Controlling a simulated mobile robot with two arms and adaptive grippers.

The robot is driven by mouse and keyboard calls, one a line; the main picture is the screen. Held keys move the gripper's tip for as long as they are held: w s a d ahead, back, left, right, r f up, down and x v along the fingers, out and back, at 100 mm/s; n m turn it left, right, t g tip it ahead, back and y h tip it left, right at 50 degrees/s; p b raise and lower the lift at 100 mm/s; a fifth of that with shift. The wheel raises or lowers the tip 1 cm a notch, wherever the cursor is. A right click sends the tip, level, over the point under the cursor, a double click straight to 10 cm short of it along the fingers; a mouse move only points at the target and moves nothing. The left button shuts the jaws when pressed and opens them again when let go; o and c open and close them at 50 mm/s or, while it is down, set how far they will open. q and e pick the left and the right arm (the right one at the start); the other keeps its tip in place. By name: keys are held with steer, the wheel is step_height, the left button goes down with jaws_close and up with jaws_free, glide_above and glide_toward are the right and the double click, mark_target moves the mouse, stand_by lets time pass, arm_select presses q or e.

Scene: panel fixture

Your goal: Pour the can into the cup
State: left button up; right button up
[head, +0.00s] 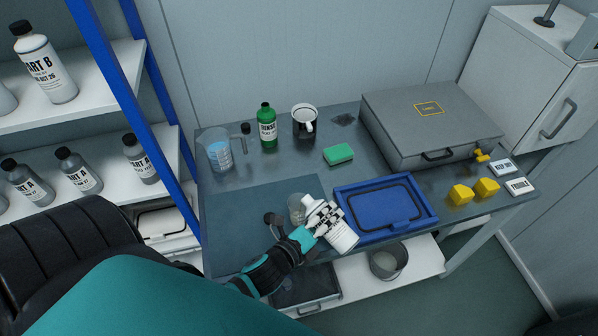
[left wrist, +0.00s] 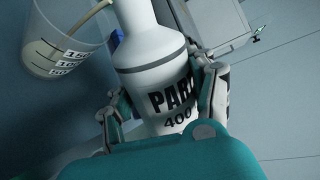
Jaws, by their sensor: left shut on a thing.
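A white bottle (head: 342,236) with a black "PART" label is in my left gripper (head: 322,218), and it also shows in the left wrist view (left wrist: 150,50). It is tilted, with its neck toward a clear graduated cup (head: 296,206). In the left wrist view a pale stream runs from near the bottle's mouth into the cup (left wrist: 62,45), which has pale liquid in it. The fingers close around the bottle's body. The bottle's mouth is out of frame in the left wrist view. My right gripper is not in view.
A blue tray (head: 424,212) lies right of the bottle. A metal pot (head: 387,264) is on the lower shelf.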

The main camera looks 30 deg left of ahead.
arm_select(q)
steer(key=shift+w+a+r+n+p, duration=0.1)
steer(key=shift+a+r+n+p, duration=0.4)
steer(key=shift+p, duration=0.55)
stand_by(1.0)
steer(key=shift+d+r+n+h+p, duration=0.1)
steer(key=shift+r+n+h+p, duration=0.45)
steer(key=shift+p, duration=0.3)
stand_by(1.9)
steer(key=shift+f, duration=0.15)
steer(key=f+m+b, duration=0.1)
steer(key=b, duration=0.2)
steer(key=d+f+m+y+b, duration=0.1)
steer(key=f+b, duration=0.1)
steer(key=b, duration=0.1)
steer(key=shift+f, duration=0.25)
steer(key=shift+a+r+m+p, duration=0.15)
steer(key=shift+r+m+p, duration=0.4)
steer(key=shift+r+p, duration=0.35)
steer(key=shift+r+y, duration=0.1)
steer(key=shift+y, duration=0.25)
